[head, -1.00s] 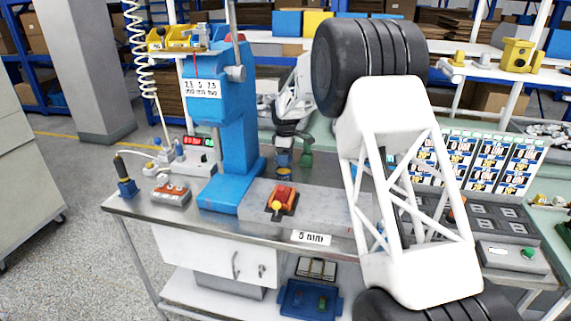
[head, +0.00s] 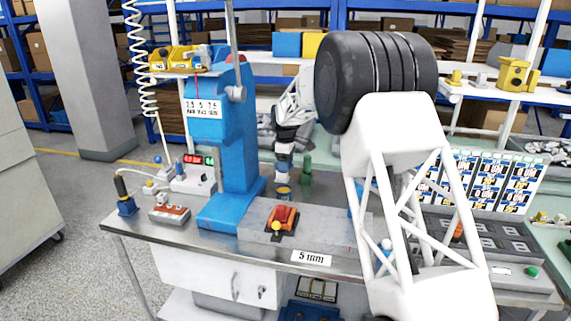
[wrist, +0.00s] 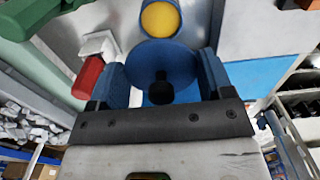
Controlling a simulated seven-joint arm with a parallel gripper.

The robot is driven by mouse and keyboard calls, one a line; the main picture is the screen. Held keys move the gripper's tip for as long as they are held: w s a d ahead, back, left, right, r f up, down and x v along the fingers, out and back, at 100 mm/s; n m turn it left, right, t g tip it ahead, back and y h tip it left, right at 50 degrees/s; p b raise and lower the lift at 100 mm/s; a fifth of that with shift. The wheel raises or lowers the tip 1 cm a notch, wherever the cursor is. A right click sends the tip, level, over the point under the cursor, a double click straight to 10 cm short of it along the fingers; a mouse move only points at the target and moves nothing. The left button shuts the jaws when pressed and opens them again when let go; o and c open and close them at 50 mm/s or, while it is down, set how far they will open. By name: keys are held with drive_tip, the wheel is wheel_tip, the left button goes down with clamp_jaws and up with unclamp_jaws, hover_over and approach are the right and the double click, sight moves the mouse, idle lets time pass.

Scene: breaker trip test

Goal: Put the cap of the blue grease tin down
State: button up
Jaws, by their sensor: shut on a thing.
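My gripper (wrist: 160,90) is shut on the cap (wrist: 165,62), a round blue disc with a black knob, held between the two blue finger pads. The blue grease tin (wrist: 160,18) is open, with yellow grease showing, just beyond the cap in the wrist view. In the head view the tin (head: 283,192) stands on the bench behind the grey plate, and my gripper (head: 284,165) is just above it. The cap is too small there to make out clearly.
A green bottle (head: 306,171) stands close to the right of the tin. The blue press (head: 232,140) rises to the left. A red and yellow switch piece (head: 283,217) sits on the grey plate in front. In the wrist view a red object (wrist: 88,77) is close to the left finger.

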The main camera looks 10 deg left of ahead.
hover_over(310, 201)
wheel_tip(310, 201, down, 3)
drive_tip(key=shift+f, duration=0.1)
idle(0.4)
drive_tip(key=shift+f, duration=3.1)
drive_tip(key=shift+f, duration=0.1)
drive_tip(key=shift+f, duration=1.75)
drive_tip(key=shift+f, duration=0.15)
